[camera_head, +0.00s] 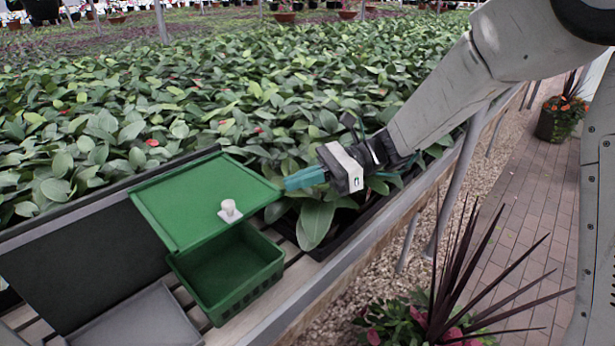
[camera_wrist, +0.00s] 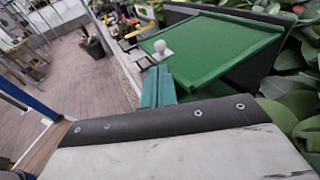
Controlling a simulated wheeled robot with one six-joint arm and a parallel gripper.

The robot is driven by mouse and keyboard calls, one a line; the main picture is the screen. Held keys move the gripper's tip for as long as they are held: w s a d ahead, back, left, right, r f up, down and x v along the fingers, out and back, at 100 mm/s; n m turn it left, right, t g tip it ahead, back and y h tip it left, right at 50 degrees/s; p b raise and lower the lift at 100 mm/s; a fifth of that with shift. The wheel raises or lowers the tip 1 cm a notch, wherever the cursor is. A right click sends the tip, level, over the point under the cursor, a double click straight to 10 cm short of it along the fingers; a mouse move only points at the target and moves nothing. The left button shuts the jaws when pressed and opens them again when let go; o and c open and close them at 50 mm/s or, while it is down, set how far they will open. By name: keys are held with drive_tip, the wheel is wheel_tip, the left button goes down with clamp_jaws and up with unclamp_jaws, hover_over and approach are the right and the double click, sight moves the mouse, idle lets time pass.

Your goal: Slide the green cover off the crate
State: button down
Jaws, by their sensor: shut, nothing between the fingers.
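The green cover (camera_head: 190,195) lies across the back of the green crate (camera_head: 240,285), shifted toward the back left, so the front of the crate is open and its inside shows empty. A white knob (camera_head: 230,209) stands on the cover near its front right corner. My gripper (camera_head: 290,183) is shut and empty, with its teal fingers at the right edge of the cover. I cannot tell whether they touch it. In the wrist view the teal fingers (camera_wrist: 158,88) show in front of the cover (camera_wrist: 215,45) and its white knob (camera_wrist: 162,48).
A dark upright panel (camera_head: 85,255) stands left of the crate, with a grey tray (camera_head: 135,320) in front of it. Dense leafy plants (camera_head: 240,95) fill the bench behind. A spiky potted plant (camera_head: 460,285) stands at the front right beside the brick path (camera_head: 515,215).

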sight(253, 210)
drive_tip(key=x, duration=0.9)
drive_tip(key=shift+s+a, duration=0.15)
